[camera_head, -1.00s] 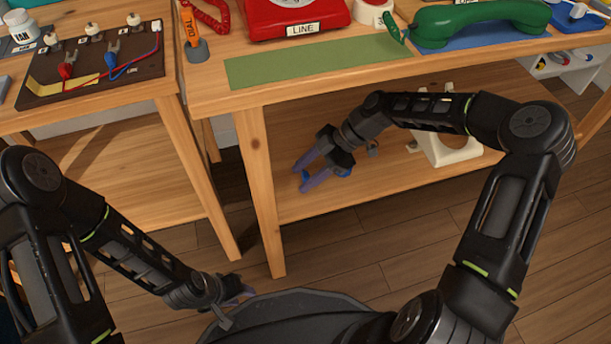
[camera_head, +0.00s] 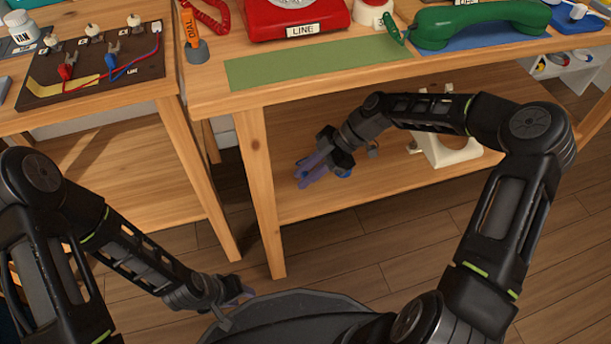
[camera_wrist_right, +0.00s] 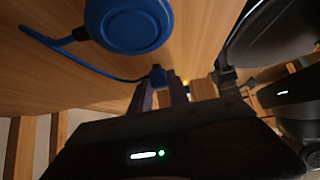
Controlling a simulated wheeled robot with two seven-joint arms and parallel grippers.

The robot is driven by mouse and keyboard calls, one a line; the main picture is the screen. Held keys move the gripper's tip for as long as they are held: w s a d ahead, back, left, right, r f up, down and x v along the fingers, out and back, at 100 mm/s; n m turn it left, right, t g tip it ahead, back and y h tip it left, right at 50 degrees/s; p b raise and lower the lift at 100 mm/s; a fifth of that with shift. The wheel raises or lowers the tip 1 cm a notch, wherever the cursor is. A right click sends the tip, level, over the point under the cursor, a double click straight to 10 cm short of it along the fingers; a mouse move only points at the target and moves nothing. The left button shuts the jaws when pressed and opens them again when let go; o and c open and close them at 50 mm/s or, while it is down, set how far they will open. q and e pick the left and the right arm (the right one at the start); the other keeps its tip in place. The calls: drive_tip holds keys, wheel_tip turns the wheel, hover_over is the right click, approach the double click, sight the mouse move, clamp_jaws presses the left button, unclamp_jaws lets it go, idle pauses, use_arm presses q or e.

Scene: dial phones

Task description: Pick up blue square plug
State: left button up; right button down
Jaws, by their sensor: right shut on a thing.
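My right gripper (camera_head: 300,175) is under the right table, over its lower shelf, with its purple fingers close together. In the right wrist view, the blue plug (camera_wrist_right: 157,75) shows at the tips of the fingers, and the gripper (camera_wrist_right: 160,88) is shut on it. A blue cable (camera_wrist_right: 95,67) runs from the plug to the left, past a large round blue thing (camera_wrist_right: 128,22). In the head view, the plug itself is hard to make out by the fingers. My left gripper (camera_head: 243,293) is low over the floor, apart from the tables; its opening is unclear.
The lower shelf (camera_head: 390,190) also bears a cream-coloured stand (camera_head: 450,150) to the right of my right gripper. The tabletop above holds a red phone (camera_head: 290,18), a green handset (camera_head: 480,20) and a green mat (camera_head: 320,62). A table leg (camera_head: 262,200) stands left of the gripper.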

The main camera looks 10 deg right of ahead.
sight(306, 174)
drive_tip(key=shift+r, duration=0.1)
drive_tip(key=shift+r+p, duration=0.55)
drive_tip(key=shift+r, duration=0.3)
wheel_tip(306, 174, up, 2)
drive_tip(key=shift+r+p, duration=0.15)
drive_tip(key=shift+p, duration=0.5)
drive_tip(key=d+p, duration=0.1)
drive_tip(key=d, duration=0.4)
drive_tip(key=d+p, duration=0.1)
drive_tip(key=d, duration=0.5)
drive_tip(key=w+d+p, duration=0.1)
drive_tip(key=d, duration=0.4)
drive_tip(key=shift+d+f, duration=0.35)
drive_tip(key=shift+d, duration=0.65)
